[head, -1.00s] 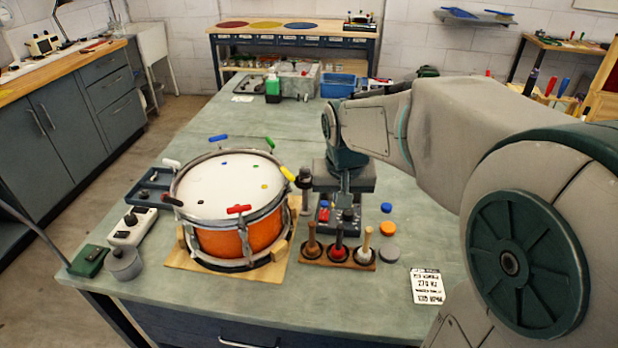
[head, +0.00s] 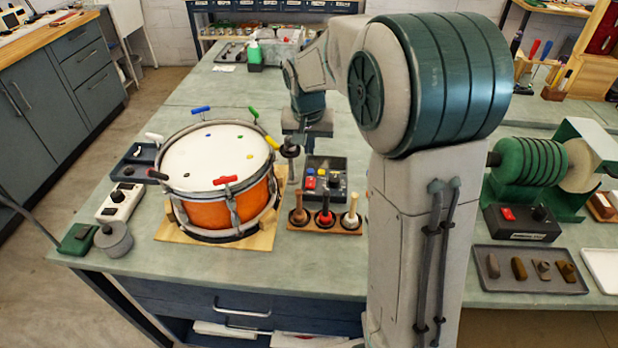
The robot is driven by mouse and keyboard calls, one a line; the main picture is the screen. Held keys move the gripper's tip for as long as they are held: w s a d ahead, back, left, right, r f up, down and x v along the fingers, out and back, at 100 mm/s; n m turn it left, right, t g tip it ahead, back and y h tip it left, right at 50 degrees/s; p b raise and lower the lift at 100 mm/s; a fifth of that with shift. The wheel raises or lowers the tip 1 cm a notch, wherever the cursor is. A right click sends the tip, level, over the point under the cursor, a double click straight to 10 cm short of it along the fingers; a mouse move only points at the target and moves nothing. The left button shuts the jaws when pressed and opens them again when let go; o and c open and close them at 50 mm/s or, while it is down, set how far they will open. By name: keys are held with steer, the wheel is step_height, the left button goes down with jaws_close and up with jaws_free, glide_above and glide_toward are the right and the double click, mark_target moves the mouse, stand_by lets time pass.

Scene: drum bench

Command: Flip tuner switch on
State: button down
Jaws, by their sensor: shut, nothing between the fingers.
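I cannot tell for sure which device is the tuner. A dark control box (head: 324,180) with red, blue and yellow buttons and black knobs sits right of the drum. A white box (head: 122,202) with a black knob or switch lies left of the drum. My gripper (head: 300,141) is small and partly hidden beside a black-topped post (head: 290,152). It is shut and empty, behind and above the dark control box, apart from it. The snare drum (head: 218,178), orange with a white head and coloured key handles, stands on a wooden base. Switch positions are too small to read.
A wooden rack (head: 325,226) with several handled tools stands in front of the control box. A green box (head: 76,238) and grey cylinder (head: 114,240) sit at the front left. A green roller machine (head: 530,162) and a dark tray (head: 530,270) are at right.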

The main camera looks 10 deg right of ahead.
steer(key=p, duration=0.2)
glide_above(310, 185)
steer(key=f, duration=1.1)
steer(key=shift+s, duration=0.2)
steer(key=shift+s+a+f, duration=0.1)
steer(key=shift+f, duration=0.75)
steer(key=shift+s+f+b, duration=0.1)
steer(key=shift+f+b, duration=0.4)
steer(key=shift+b, duration=0.4)
steer(key=shift+r, duration=0.2)
steer(key=shift+w+d+r+p, duration=0.2)
steer(key=shift+w+r+p, duration=0.2)
steer(key=shift+w, duration=0.3)
